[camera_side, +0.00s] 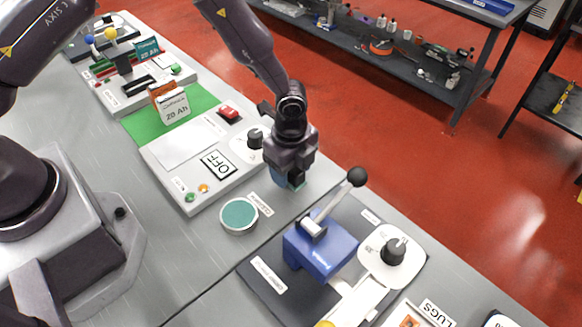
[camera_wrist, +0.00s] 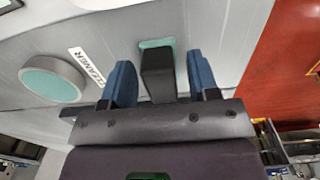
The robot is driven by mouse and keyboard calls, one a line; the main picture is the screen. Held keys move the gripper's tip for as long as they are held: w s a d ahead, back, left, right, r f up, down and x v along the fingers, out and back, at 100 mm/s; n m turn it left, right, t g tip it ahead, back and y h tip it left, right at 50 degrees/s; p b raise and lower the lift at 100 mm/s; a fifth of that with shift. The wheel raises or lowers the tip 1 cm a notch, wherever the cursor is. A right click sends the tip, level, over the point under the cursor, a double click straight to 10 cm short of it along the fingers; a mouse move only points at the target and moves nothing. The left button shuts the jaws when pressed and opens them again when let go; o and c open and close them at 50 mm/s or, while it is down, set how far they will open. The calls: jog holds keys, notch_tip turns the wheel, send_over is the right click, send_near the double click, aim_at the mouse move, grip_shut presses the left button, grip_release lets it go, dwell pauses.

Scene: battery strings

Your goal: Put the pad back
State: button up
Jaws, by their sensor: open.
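The pad, a black block with a teal foot, stands on the grey bench between my fingers in the wrist view (camera_wrist: 158,75). My gripper (camera_wrist: 160,62) is open, with one blue finger on each side of the block and a gap on both sides. In the side view my gripper (camera_side: 289,178) is low over the bench, right of the control panel, and hides most of the pad. A round tin with a teal top (camera_side: 239,214) sits left of it, by a label; the wrist view shows the tin too (camera_wrist: 53,79), with the label reading CLEANER.
A blue lever press (camera_side: 320,250) with a black-knobbed handle stands in front and to the right of my gripper. The panel with an OFF sign (camera_side: 218,165) and a dial is close on the left.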

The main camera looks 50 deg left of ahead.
notch_tip(320, 180, up, 12)
dwell(0.4)
jog(key=s+a+r+n+t, duration=0.1)
jog(key=s+a+r+n, duration=0.15)
jog(key=r, duration=0.25)
jog(key=s+a+r+n+t+y, duration=0.1)
jog(key=s+a+r+n, duration=0.15)
jog(key=r, duration=0.35)
jog(key=s+a+r+n+t, duration=0.1)
jog(key=s+a+r+n, duration=0.15)
jog(key=r+n, duration=0.2)
jog(key=s+a+r+n+t, duration=0.1)
jog(key=s+r+n, duration=0.1)
jog(key=s, duration=0.2)
jog(key=s+a+r+n, duration=0.2)
jog(key=s+n, duration=0.1)
jog(key=s, duration=0.1)
jog(key=s+a+r+n+t+h, duration=0.1)
jog(key=s+a+r+n, duration=0.1)
jog(key=s, duration=0.3)
jog(key=shift+r+n+t, duration=0.25)
jog(key=shift+n+t, duration=0.05)
jog(key=shift+n, duration=0.45)
